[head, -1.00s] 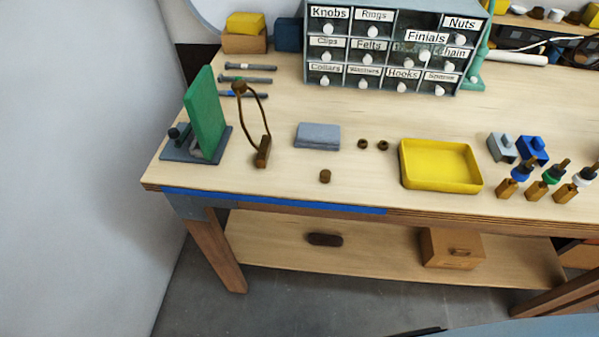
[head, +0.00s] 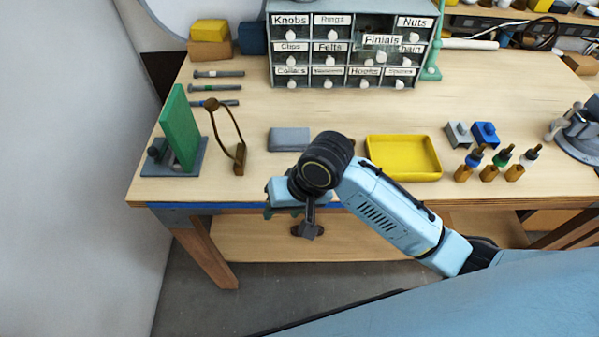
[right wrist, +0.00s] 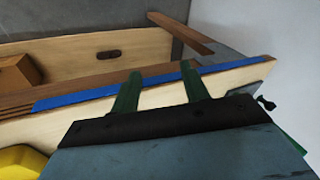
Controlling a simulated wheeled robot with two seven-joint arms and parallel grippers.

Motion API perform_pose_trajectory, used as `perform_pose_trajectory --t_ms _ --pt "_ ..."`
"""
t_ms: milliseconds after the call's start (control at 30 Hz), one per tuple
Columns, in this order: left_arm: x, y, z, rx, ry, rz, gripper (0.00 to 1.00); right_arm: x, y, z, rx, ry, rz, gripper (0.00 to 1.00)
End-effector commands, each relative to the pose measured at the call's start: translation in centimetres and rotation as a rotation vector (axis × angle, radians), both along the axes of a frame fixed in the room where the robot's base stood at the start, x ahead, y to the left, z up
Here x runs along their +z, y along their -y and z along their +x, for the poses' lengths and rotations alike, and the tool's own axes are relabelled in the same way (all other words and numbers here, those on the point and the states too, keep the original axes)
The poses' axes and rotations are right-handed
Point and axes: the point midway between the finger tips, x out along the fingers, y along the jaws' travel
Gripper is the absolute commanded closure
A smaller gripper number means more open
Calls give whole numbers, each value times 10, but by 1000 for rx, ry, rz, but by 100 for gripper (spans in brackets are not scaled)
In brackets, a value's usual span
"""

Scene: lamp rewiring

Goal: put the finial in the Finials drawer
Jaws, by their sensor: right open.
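The Finials drawer (head: 381,41) is in the small-parts cabinet at the back of the bench. Its label stands forward of its neighbours, so it looks pulled out. I make out no finial now; the small brown piece near the bench's front edge, possibly it, is hidden behind my right arm in the head view. My right gripper (head: 283,210) is at the bench's front edge, left of the yellow tray. In the right wrist view its two green fingers (right wrist: 158,86) are apart with nothing between them. My left gripper is out of view.
A yellow tray (head: 404,172) and a grey block (head: 289,139) lie near my right arm. A green upright panel (head: 180,128) and a brown loop-shaped piece (head: 239,158) stand at left. A dark oval thing (right wrist: 108,54) lies on the lower shelf. Bench before the cabinet is mostly clear.

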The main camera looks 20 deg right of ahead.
Motion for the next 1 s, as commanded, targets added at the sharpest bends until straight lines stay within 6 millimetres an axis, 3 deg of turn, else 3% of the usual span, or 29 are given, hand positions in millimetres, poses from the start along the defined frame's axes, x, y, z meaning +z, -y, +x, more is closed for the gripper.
perform_pose_trajectory --t_ms 267,500,700,833,1000 --pt "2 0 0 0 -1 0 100 42 3 38 -121 -116 -84 55" --pt "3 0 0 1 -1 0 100 87 38 79 -388 -224 -222 55" --pt "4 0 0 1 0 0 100 113 60 95 -551 -262 -279 55" --pt "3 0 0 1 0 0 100 110 65 98 -587 -272 -291 55" --pt "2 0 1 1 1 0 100 78 65 97 -589 -275 -292 55"
